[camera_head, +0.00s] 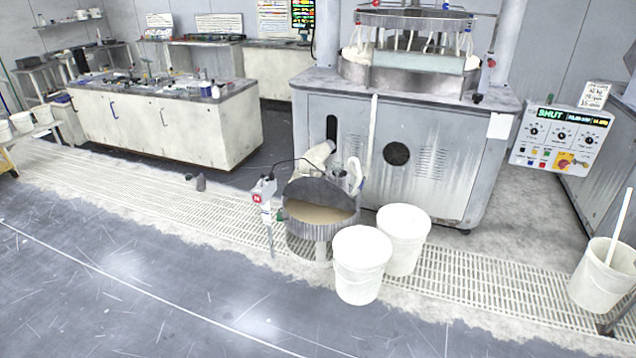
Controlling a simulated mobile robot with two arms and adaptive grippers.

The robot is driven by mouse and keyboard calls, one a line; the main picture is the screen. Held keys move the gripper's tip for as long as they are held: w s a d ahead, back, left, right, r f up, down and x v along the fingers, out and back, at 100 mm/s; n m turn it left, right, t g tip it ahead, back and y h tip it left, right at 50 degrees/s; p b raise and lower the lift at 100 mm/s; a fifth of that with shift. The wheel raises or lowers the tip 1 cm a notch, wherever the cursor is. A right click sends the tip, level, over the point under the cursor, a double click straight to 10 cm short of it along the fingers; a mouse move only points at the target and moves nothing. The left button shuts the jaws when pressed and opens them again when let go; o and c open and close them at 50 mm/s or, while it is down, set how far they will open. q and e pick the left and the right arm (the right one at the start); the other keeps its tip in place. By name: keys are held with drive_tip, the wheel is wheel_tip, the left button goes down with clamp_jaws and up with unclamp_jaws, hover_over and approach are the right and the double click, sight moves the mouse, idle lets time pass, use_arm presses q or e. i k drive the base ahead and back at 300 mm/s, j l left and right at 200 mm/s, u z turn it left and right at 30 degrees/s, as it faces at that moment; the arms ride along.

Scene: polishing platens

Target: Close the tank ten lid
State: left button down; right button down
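A round grey tank (308,230) stands on the floor grating in front of the large polishing machine. Tan liquid (318,214) shows in its open front part. A dark grey lid (316,192) covers or stands over the back part; its exact tilt is hard to tell. A small grey box with a red label (257,198) is on a post at the tank's left; the label is too small to read surely. Neither of my grippers is in view.
Two white buckets (361,268) (404,240) stand close to the tank's right. The polishing machine (440,170) is right behind it. A small dark bottle (200,182) is on the floor to the left. The front left floor (150,270) is clear. Another bucket (603,285) stands far right.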

sight(315, 189)
drive_tip(key=i+j, duration=0.15)
drive_tip(key=i, duration=0.75)
drive_tip(key=i+j+u, duration=0.1)
drive_tip(key=i, duration=0.8)
